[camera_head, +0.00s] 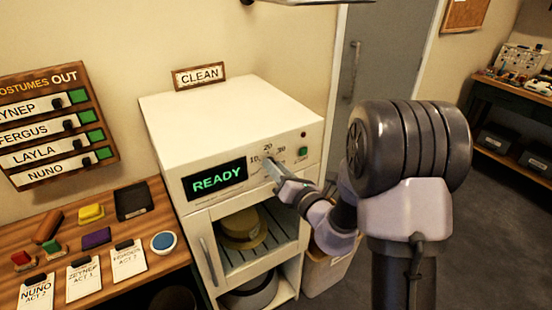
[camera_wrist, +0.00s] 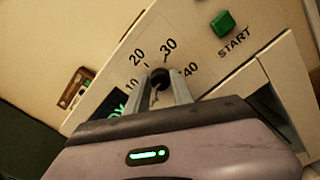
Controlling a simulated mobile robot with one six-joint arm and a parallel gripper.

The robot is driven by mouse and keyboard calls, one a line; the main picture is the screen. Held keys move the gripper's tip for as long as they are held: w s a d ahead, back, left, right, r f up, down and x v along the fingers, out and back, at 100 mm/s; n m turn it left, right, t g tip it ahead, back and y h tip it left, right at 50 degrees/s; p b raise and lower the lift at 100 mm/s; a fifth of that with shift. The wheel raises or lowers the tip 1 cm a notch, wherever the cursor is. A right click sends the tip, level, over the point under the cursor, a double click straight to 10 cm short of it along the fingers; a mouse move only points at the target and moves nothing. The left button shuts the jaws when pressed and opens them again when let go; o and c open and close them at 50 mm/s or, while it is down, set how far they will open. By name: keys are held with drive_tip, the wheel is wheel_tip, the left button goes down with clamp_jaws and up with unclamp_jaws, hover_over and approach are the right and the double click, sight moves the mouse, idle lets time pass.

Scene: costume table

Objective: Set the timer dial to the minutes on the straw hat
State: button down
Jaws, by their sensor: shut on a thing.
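The timer dial (camera_wrist: 160,79) is a dark round knob on the cabinet's front panel, with marks 10, 20, 30 and 40 around it in the wrist view. My gripper (camera_wrist: 165,92) is shut on the dial, one finger on each side. In the head view my gripper (camera_head: 271,166) reaches the panel from the right and mostly hides the dial. I cannot tell which mark the dial points to. The straw hat (camera_head: 243,222) lies on the rack inside the cabinet, below the panel. No minutes are readable on it.
The white cabinet (camera_head: 228,112) has a display (camera_head: 216,180) reading READY and a green START button (camera_wrist: 223,23). A CLEAN sign (camera_head: 199,76) is above it. Tags (camera_head: 84,276) lie on the wooden table; a COSTUMES OUT board (camera_head: 50,125) hangs left.

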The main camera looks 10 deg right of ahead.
drive_tip(key=m+p, duration=2.2)
drive_tip(key=m, duration=0.7)
drive_tip(key=shift+a+f, duration=0.1)
drive_tip(key=shift+f, duration=0.05)
idle(0.4)
drive_tip(key=c, duration=1.1)
unclamp_jaws()
drive_tip(key=shift+w+f, duration=0.1)
